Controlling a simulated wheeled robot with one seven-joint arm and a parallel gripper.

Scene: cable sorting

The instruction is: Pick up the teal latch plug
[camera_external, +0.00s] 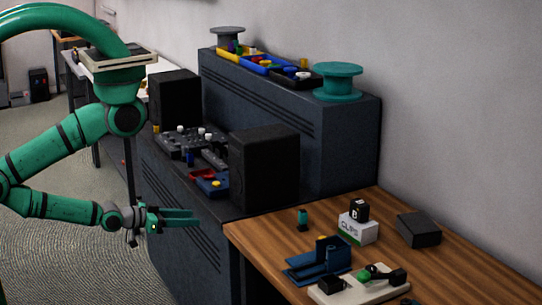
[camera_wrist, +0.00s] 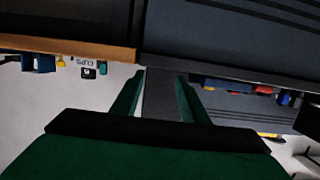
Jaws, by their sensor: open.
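The teal latch plug (camera_external: 303,219) is a small teal piece with a dark lower end. It stands near the left part of the wooden table in the external view. In the wrist view, which looks upside down, a small teal shape (camera_wrist: 103,68) beside the CLIPS box appears to be it. My gripper (camera_external: 194,217) is open and empty, left of the table in front of the dark cabinet, well apart from the plug. Its two green fingers also show in the wrist view (camera_wrist: 160,80).
On the wooden table (camera_external: 270,249) are a white CLIPS box (camera_external: 357,229) with a black cube on top, a dark box (camera_external: 419,229), a blue fixture (camera_external: 318,260) and a pale board (camera_external: 338,296). Black speakers (camera_external: 264,166) stand on the cabinet. Space around my gripper looks free.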

